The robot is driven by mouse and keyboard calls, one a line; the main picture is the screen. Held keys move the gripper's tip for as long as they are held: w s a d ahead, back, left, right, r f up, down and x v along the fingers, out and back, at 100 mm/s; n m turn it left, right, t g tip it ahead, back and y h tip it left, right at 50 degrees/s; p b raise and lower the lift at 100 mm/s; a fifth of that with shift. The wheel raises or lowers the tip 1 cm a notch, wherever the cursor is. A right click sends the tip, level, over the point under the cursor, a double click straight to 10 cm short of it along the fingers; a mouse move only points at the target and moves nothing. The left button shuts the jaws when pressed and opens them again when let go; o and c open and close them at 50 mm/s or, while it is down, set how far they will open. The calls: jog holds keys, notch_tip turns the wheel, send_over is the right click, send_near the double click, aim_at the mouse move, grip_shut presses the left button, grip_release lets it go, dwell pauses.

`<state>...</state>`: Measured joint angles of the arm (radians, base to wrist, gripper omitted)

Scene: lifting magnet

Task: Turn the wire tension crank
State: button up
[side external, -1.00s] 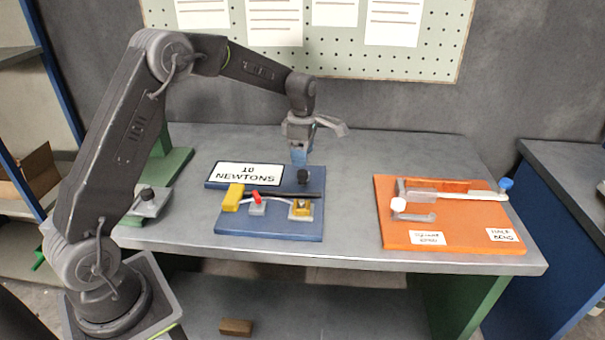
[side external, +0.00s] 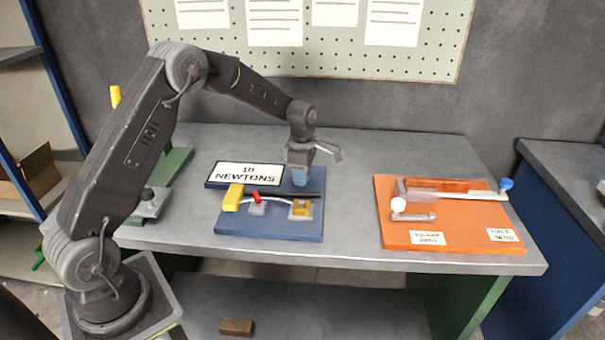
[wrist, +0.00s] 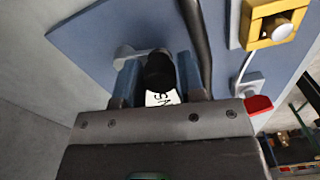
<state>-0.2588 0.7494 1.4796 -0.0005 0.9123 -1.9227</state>
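The blue board (side external: 265,232) on the table carries a "10 NEWTONS" sign (side external: 248,173). My gripper (side external: 300,177) is lowered at the back right of this board, just right of the sign. In the wrist view, the black crank knob (wrist: 160,70) sits between the two blue fingers of my gripper (wrist: 160,82). A grey crank arm (wrist: 130,52) shows at the upper left of the knob. The fingers are apart on either side of the knob; firm contact is not visible. In the side view the knob is hidden behind the fingers.
An orange board (side external: 450,235) with white and blue knobs stands to the right. The table between the boards is clear.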

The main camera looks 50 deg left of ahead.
jog(key=c, duration=0.5)
jog(key=shift+a, duration=0.1)
jog(key=m, duration=0.1)
jog(key=a+m, duration=0.1)
jog(key=m, duration=0.3)
jog(key=shift+s+a, duration=0.3)
jog(key=shift+s, duration=0.05)
jog(key=shift+c, duration=0.2)
jog(key=m, duration=0.2)
jog(key=a+m, duration=0.1)
jog(key=m, duration=0.1)
jog(key=a+m, duration=0.1)
jog(key=shift+w+m, duration=0.1)
jog(key=shift+m, duration=0.3)
jog(key=m, duration=0.1)
jog(key=a+m, duration=0.1)
jog(key=m, duration=0.1)
jog(key=w+m, duration=0.1)
jog(key=m, duration=0.1)
jog(key=shift+a, duration=0.25)
jog(key=m, duration=0.2)
jog(key=w+m, duration=0.1)
jog(key=m, duration=0.1)
jog(key=a+m, duration=0.1)
jog(key=m, duration=0.1)
jog(key=shift+w, duration=0.35)
